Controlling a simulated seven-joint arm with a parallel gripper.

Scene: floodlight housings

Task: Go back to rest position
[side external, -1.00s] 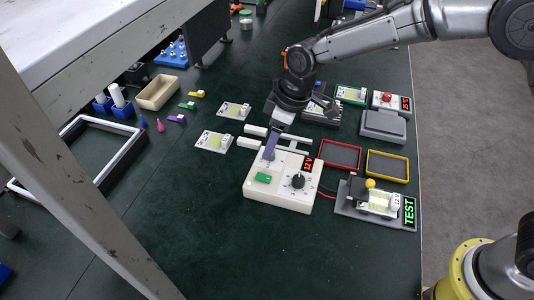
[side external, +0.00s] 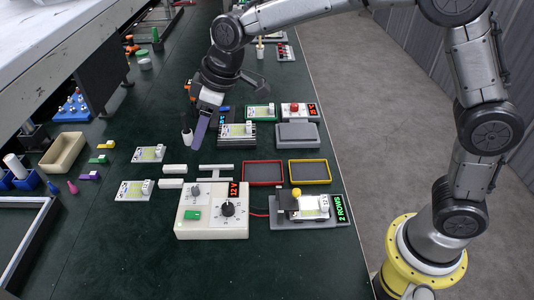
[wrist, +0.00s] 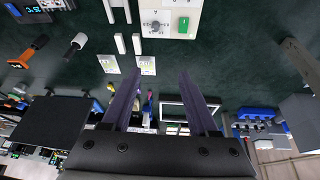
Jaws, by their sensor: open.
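My gripper (side external: 198,143) hangs in the air above the green bench, behind the cream control box (side external: 212,230) in the side view. In the wrist view its two purple fingers (wrist: 159,78) are spread wide with nothing between them. The control box has a black dial, a grey knob, a green switch and a lit red display; it also shows at the top of the wrist view (wrist: 168,10). The grey test stand (side external: 280,222) right of it carries a board and a yellow knob, and its display reads "2 ROWS".
Red (side external: 263,184) and yellow (side external: 309,181) frames lie behind the test stand. Boards (side external: 134,191) and white bars lie left. A beige bin (side external: 63,153) stands farther left. A grey block (side external: 297,136) and lit units stand near my gripper. The front bench is clear.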

